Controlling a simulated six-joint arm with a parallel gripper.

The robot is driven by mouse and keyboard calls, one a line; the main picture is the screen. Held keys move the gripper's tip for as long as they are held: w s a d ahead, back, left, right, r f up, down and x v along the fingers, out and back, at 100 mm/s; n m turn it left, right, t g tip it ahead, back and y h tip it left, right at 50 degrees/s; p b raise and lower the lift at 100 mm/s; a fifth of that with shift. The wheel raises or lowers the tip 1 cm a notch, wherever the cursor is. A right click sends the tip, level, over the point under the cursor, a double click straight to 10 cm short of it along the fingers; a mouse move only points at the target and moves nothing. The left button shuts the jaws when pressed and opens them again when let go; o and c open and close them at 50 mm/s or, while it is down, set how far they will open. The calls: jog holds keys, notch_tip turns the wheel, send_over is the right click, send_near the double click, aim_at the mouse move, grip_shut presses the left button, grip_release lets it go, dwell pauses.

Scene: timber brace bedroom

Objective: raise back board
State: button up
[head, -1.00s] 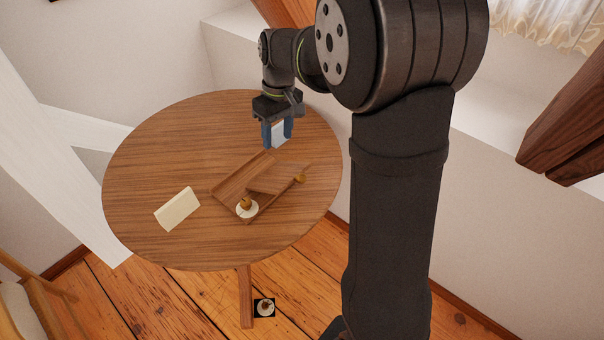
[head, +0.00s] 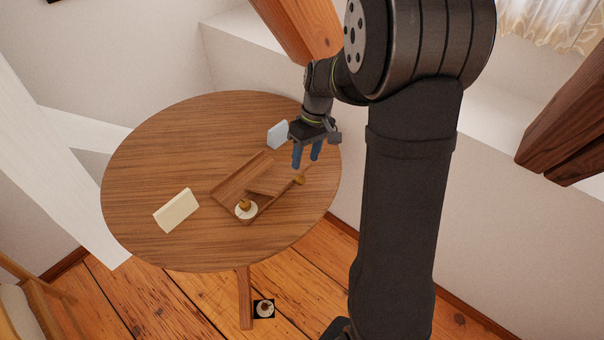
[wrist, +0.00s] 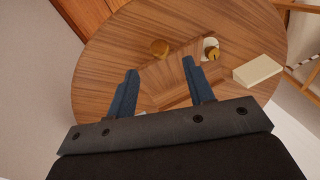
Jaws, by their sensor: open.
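A low wooden assembly (head: 233,181) of flat brown boards lies on the round table. A small board (head: 272,181) lies across its middle; I cannot tell for sure which piece is the back board. My gripper (head: 306,165) is open and empty above the assembly's right end.
A light blue block (head: 278,134) stands behind the assembly, left of my gripper. A cream block (head: 177,210) stands at the front left. The round table (head: 150,150) is clear on its left side. A wall and slanted timber posts (head: 560,130) stand to the right.

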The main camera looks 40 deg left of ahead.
aim_at(301, 178)
jog(key=x, duration=0.6)
jog(key=shift+s+f, duration=0.15)
jog(key=shift+f, duration=0.15)
grip_shut()
